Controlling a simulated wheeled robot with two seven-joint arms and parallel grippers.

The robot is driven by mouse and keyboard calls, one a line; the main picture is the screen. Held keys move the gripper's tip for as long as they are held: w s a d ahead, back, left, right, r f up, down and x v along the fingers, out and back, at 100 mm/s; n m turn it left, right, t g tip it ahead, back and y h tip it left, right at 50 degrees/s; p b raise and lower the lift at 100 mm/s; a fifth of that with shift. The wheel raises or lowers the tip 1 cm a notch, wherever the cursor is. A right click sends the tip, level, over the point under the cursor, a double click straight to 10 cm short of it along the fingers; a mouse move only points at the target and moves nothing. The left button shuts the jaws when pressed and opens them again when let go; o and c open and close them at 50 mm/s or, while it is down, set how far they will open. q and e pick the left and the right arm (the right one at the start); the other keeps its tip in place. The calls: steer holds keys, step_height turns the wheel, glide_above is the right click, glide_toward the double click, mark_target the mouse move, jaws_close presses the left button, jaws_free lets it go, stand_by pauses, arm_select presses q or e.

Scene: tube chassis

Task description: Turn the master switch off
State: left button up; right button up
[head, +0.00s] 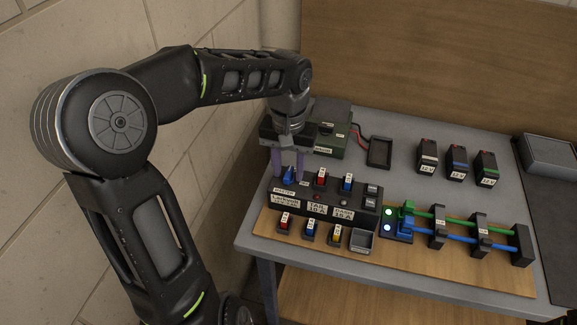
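The black switch panel (308,206) sits on the grey table, with a label reading MASTER at its left end. The blue master switch (289,176) stands just above that label. My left gripper (288,177) is above the panel, pointing down. Its two purple fingers are apart, one on each side of the blue switch. I cannot tell whether they touch it or which way the switch is set. My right gripper is not in view.
Red (320,178) and blue (347,183) parts stand right of the master switch. Small coloured fuses and a grey bin (362,240) lie in front. Green and blue tubes (460,219) run to the right.

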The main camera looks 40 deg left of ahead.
arm_select(q)
steer(key=shift+c, duration=0.3)
jaws_close()
steer(key=shift+m, duration=0.4)
steer(key=m, duration=0.4)
steer(key=shift+r+p, duration=0.1)
steer(key=shift+p, duration=0.2)
steer(key=m, duration=0.4)
steer(key=shift+m+p, duration=0.3)
steer(key=shift+p, duration=0.05)
steer(key=m, duration=0.4)
steer(key=shift+m+p, duration=0.3)
steer(key=shift+p, duration=0.05)
steer(key=shift+m+p, duration=0.3)
steer(key=shift+m, duration=1.7)
